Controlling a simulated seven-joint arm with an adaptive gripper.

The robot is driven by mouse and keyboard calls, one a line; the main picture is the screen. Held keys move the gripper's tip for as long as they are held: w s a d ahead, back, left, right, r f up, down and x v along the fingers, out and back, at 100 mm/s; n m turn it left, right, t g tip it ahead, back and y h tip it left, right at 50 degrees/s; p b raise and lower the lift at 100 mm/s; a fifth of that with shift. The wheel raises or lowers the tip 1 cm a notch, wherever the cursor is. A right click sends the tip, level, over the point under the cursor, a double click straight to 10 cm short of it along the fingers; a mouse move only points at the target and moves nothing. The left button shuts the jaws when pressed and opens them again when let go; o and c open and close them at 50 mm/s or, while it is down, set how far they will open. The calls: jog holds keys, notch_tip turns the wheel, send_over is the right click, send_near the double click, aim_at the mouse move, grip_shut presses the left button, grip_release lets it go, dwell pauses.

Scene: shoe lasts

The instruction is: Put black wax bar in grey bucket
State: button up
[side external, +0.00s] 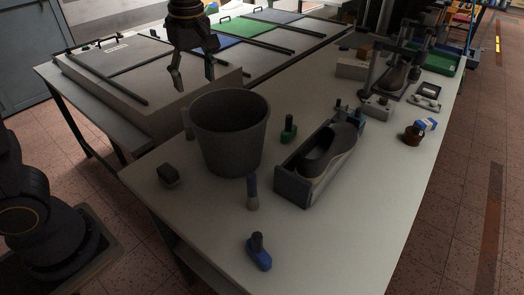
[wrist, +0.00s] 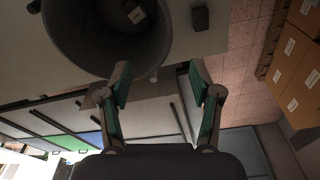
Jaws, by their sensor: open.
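The grey bucket (side external: 229,140) stands upright on the near part of the white table; the wrist view looks into it from above (wrist: 75,55). Inside it, in the wrist view, lies a small dark bar-like piece with a pale label (wrist: 133,11), hidden in the side view. A dark block (side external: 168,175) lies on the table left of the bucket, also in the wrist view (wrist: 200,19). I cannot tell for sure which of the two is the black wax bar. My gripper (side external: 194,84) is open and empty, above and behind the bucket; its fingers (wrist: 160,68) hold nothing.
Right of the bucket are a green-based item (side external: 289,128) and a tray with a dark shoe (side external: 318,165). Panels (side external: 245,38) lie behind. The table's right front is clear.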

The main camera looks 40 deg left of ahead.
jog(key=s+d+m+t+h, duration=0.1)
jog(key=s+m+t, duration=0.4)
jog(key=s+m, duration=1)
jog(key=shift+s+d, duration=0.3)
jog(key=shift+s, duration=0.7)
